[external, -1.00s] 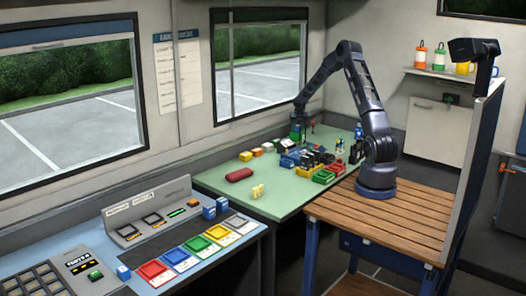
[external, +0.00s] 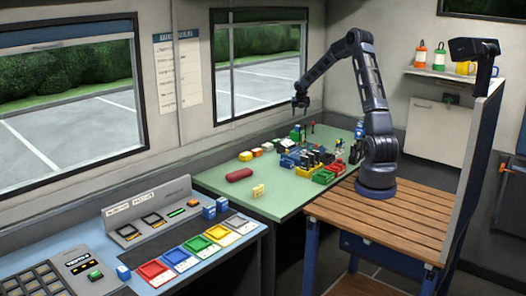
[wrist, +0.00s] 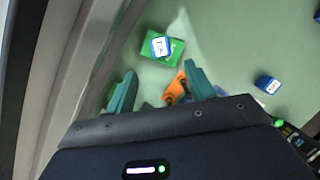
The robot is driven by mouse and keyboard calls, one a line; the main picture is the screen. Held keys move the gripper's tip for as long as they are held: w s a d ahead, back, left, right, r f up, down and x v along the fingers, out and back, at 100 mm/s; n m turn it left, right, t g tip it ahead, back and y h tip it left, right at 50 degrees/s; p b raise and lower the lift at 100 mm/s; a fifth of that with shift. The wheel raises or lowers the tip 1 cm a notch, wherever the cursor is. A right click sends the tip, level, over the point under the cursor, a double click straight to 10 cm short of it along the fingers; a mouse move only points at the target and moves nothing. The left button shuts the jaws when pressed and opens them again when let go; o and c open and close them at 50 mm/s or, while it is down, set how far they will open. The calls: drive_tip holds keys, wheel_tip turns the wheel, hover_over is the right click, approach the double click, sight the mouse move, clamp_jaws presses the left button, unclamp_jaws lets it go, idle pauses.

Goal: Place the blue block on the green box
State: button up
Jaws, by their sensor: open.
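A small blue block with a white label (wrist: 160,46) rests on top of the green box (wrist: 177,47) in the wrist view. The green box also shows small at the far end of the table in the external view (external: 295,135). A second labelled blue block (wrist: 267,84) lies apart on the table, to the right. My gripper (wrist: 160,71) is open, its teal fingers spread and apart from the block and box. In the external view my gripper (external: 300,103) hangs above the green box with clear space below it.
A wall and window edge lie close on the left.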

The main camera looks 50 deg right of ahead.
drive_tip(key=s+a+r+m, duration=1.3)
drive_tip(key=s+a+r, duration=0.5)
drive_tip(key=a+r, duration=0.25)
drive_tip(key=s+a+m+y, duration=0.1)
drive_tip(key=s+a+m, duration=0.3)
drive_tip(key=s, duration=0.5)
drive_tip(key=s+a+m+t+y, duration=0.1)
drive_tip(key=s+a+m, duration=0.4)
drive_tip(key=s, duration=0.4)
drive_tip(key=s+a+r+m+y, duration=0.1)
drive_tip(key=s+a+m, duration=0.3)
drive_tip(key=s, duration=0.6)
drive_tip(key=shift+a+m, duration=0.2)
drive_tip(key=shift+m, duration=0.3)
